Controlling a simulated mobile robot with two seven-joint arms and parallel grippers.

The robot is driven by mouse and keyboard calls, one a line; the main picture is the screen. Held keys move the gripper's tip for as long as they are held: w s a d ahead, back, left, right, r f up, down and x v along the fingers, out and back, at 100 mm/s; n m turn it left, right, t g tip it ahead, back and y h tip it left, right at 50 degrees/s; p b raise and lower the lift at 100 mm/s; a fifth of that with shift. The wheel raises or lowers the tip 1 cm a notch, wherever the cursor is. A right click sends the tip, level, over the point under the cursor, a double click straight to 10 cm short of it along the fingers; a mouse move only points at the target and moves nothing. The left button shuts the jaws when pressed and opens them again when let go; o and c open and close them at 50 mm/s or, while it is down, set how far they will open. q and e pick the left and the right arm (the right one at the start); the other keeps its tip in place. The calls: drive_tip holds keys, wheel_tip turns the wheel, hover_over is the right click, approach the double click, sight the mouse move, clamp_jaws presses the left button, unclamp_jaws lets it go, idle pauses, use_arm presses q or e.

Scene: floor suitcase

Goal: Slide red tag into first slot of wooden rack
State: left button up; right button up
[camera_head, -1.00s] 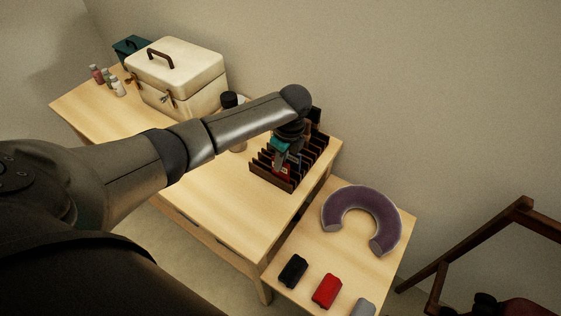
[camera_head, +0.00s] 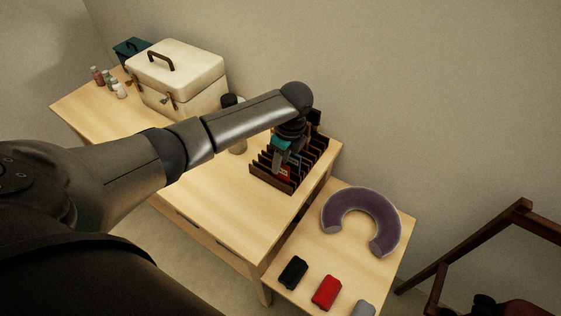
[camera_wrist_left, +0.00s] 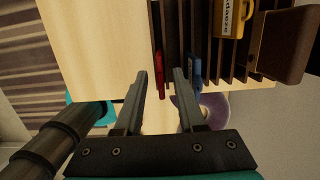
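The wooden rack (camera_head: 267,179) stands near the right end of the long table, with a row of dark dividers. The red tag (camera_head: 284,172) is at the rack's near-left end; in the left wrist view the red tag (camera_wrist_left: 158,64) sits between the leftmost dividers, its end sticking out. My left gripper (camera_head: 280,159) is above the tag. In the left wrist view the left gripper (camera_wrist_left: 160,73) is open, its fingers on either side of the tag with visible gaps. How deep the tag sits is hidden. My right gripper is not in view.
A blue tag (camera_wrist_left: 194,70) and a yellow tag (camera_wrist_left: 234,17) are in other slots. A cream case (camera_head: 178,75) and small bottles stand farther left. A purple neck pillow (camera_head: 343,206) and black, red (camera_head: 326,292) and grey items lie on the lower table. The long table's front is clear.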

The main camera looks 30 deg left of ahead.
use_arm(q)
wheel_tip(320, 180, up, 11)
drive_tip(key=d+p, duration=0.1)
drive_tip(key=p, duration=0.1)
drive_tip(key=shift+d+f, duration=0.15)
drive_tip(key=shift+d, duration=0.15)
